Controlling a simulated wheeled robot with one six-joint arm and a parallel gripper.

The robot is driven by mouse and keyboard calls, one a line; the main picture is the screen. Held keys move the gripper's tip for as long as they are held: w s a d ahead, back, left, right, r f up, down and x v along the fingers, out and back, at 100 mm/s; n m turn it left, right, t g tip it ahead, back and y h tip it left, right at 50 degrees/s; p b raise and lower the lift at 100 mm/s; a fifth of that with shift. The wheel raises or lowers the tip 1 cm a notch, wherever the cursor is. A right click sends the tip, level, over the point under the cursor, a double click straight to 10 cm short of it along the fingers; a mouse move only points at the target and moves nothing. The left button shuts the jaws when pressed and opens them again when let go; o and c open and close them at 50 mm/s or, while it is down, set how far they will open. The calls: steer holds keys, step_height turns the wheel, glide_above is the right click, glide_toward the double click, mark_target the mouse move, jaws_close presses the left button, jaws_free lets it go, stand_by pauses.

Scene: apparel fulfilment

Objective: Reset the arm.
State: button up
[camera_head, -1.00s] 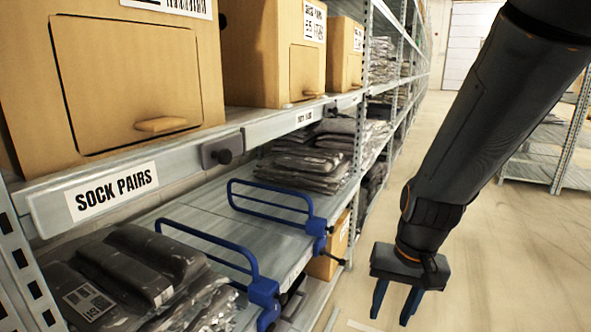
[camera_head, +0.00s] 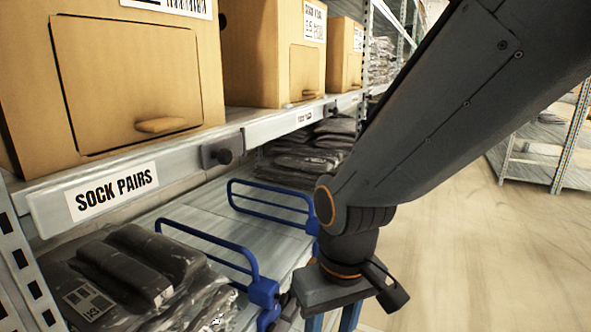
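My gripper (camera_head: 331,322) is at the bottom centre, pointing down, in front of the shelf's edge. Its blue fingers are cut off by the bottom of the picture, so I cannot see the tips or anything between them. My dark arm comes in from the upper right and covers part of the shelving behind it.
Cardboard boxes (camera_head: 135,75) stand on the upper shelf, labelled SOCK PAIRS (camera_head: 112,191). Bagged dark garments (camera_head: 130,270) lie on the lower shelf beside blue wire dividers (camera_head: 215,245). Open floor (camera_head: 460,255) lies to the right, with another rack (camera_head: 545,160) beyond.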

steer(key=s+d+r+m+p, duration=0.2)
steer(key=d+r+p, duration=0.5)
steer(key=r+p, duration=0.3)
steer(key=s+d+r+m+p, duration=0.2)
steer(key=d+r+p, duration=0.4)
steer(key=r+p, duration=0.5)
steer(key=p, duration=0.4)
steer(key=shift+d+r+g+h, duration=0.25)
steer(key=shift+d+g+h, duration=0.05)
steer(key=shift+d, duration=0.1)
steer(key=shift+s, duration=0.1)
stand_by(0.6)
